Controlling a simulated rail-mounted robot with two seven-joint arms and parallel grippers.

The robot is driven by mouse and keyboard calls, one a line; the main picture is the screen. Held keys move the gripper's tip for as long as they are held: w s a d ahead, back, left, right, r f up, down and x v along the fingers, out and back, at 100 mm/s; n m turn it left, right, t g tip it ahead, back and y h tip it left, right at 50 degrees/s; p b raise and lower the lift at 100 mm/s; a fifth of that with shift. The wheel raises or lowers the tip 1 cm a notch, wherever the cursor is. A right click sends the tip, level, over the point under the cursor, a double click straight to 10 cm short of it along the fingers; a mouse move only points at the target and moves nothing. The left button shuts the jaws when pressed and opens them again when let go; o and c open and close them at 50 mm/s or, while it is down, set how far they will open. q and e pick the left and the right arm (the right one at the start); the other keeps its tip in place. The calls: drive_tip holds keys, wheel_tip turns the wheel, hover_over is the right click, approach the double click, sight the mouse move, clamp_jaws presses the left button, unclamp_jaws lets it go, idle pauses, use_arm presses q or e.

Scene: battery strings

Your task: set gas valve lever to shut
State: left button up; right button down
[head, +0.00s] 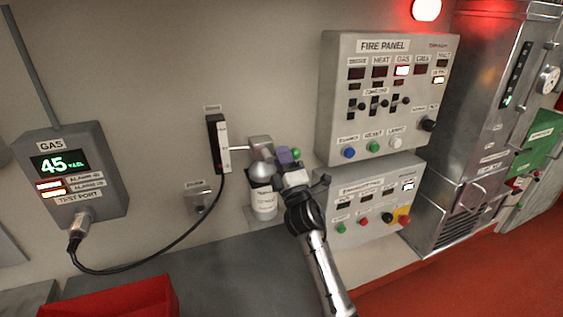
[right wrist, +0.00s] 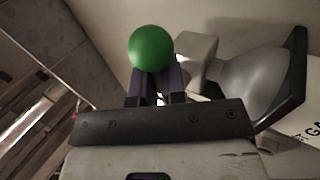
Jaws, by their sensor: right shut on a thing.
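A white gas bottle (head: 264,205) stands upright against the wall, with a grey metal valve head (head: 261,150) on top. The valve lever ends in a green ball knob (head: 295,153), beside and right of the head. My right gripper (head: 285,157) is at the lever; its purple fingers are shut on it just by the ball. In the right wrist view the green ball (right wrist: 151,47) shows beyond the fingertips (right wrist: 154,82), with the grey rounded valve body (right wrist: 245,80) to the right. The lever's shaft is mostly hidden by the fingers. My left gripper is not in view.
The fire panel (head: 340,130) and a lower control box (head: 350,208) are close on the right. A red bin (head: 125,300) sits front left.

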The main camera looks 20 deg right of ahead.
drive_tip(key=shift+d+r+m+h, duration=0.1)
drive_tip(key=shift+d+m+h, duration=0.2)
drive_tip(key=shift+d+h, duration=0.1)
drive_tip(key=c, duration=1.4)
unclamp_jaws()
drive_tip(key=shift+o, duration=1)
drive_tip(key=shift+d, duration=0.2)
drive_tip(key=shift+s+a+f, duration=0.1)
drive_tip(key=shift+a+f, duration=0.1)
drive_tip(key=shift+a, duration=0.05)
drive_tip(key=v, duration=1.3)
drive_tip(key=shift+s+d, duration=0.2)
drive_tip(key=shift+s, duration=0.1)
